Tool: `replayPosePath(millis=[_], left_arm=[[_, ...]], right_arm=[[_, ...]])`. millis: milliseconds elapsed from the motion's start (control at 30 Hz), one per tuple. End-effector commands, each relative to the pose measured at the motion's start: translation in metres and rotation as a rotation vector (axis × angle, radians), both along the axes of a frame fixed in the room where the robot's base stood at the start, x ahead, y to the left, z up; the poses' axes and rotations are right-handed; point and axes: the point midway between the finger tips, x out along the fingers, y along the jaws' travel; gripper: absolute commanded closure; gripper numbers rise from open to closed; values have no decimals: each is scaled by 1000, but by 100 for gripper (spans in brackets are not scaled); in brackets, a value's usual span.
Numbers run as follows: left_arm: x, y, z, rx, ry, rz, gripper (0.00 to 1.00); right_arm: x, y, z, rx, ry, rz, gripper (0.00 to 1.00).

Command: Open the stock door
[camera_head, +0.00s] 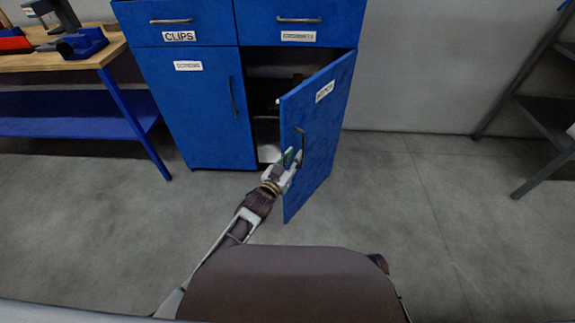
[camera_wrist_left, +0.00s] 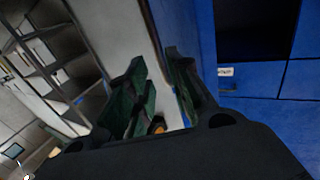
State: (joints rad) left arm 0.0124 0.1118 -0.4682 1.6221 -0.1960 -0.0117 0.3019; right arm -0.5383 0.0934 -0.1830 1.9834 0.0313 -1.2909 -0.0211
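The blue stock door (camera_head: 318,130) is the right-hand lower door of the cabinet. It stands partly open, swung outward, with its free edge toward me. Its label is too blurred to read. A dark vertical handle (camera_head: 301,143) is on its outer face near the free edge. My left gripper (camera_head: 291,158) is at that free edge, close beside the handle. In the left wrist view, the green-padded fingers (camera_wrist_left: 157,98) are apart, with blue panel by the right finger. I cannot tell whether they touch the door. My right gripper is not in view.
The blue cabinet (camera_head: 205,115) has a closed "SCREWS" door and closed drawers above. Its dark interior (camera_head: 268,90) shows behind the open door. A workbench (camera_head: 60,60) stands left and a rack (camera_head: 530,100) right. Floor right of the door is clear.

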Motion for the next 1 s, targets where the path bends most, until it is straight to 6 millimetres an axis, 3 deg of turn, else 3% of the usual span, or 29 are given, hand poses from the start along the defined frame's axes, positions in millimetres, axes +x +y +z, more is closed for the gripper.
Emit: replayPosePath(millis=[400,833,1000], left_arm=[[-30,15,0,0,0,0,79],[-33,17,0,1,0,0,79],[-33,18,-1,4,4,3,100]], right_arm=[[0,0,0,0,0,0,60],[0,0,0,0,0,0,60],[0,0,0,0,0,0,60]])
